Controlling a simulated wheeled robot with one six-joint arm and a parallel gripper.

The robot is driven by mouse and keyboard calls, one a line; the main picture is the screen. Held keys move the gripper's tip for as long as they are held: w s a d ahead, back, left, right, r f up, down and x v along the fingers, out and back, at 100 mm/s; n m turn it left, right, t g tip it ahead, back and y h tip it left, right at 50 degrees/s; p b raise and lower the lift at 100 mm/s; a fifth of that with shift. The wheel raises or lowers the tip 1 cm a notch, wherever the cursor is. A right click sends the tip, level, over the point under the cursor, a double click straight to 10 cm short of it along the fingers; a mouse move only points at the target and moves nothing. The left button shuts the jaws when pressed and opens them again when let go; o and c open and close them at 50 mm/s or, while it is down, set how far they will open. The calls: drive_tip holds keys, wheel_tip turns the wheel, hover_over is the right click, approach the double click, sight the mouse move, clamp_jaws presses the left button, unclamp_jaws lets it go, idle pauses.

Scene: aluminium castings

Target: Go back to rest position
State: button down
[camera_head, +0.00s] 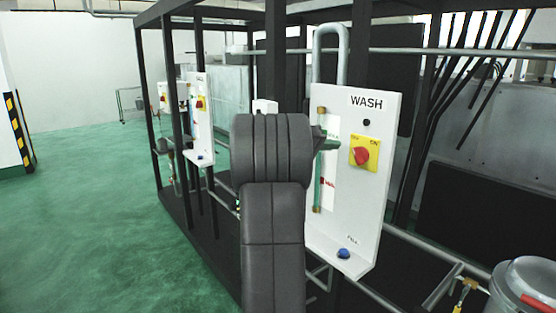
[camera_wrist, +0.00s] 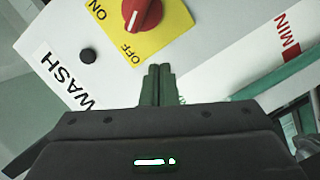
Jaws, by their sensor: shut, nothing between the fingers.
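My gripper (camera_wrist: 159,84) is shut and empty in the wrist view, its two fingers side by side in front of the white WASH panel. In the wrist view the red knob (camera_wrist: 142,14) on its yellow ON/OFF plate (camera_wrist: 172,40) is just beyond the fingertips, with a gap in the picture. In the head view the WASH panel (camera_head: 378,180) stands upright, with the red knob (camera_head: 361,156) on its right side. My dark arm covers the panel's left part, and the greenish gripper (camera_head: 338,144) points right toward the knob. Whether it touches the panel cannot be told.
A black button (camera_head: 366,122) sits above the knob and a blue FILL knob (camera_head: 344,253) sits low. A sight tube (camera_head: 318,190) and a grey pipe (camera_head: 346,50) are close by. Black frame posts (camera_head: 176,90) stand around. Green floor (camera_head: 90,220) at left is clear.

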drive_tip(key=b+v, duration=0.2)
drive_tip(key=v, duration=0.4)
drive_tip(key=shift+a, duration=0.15)
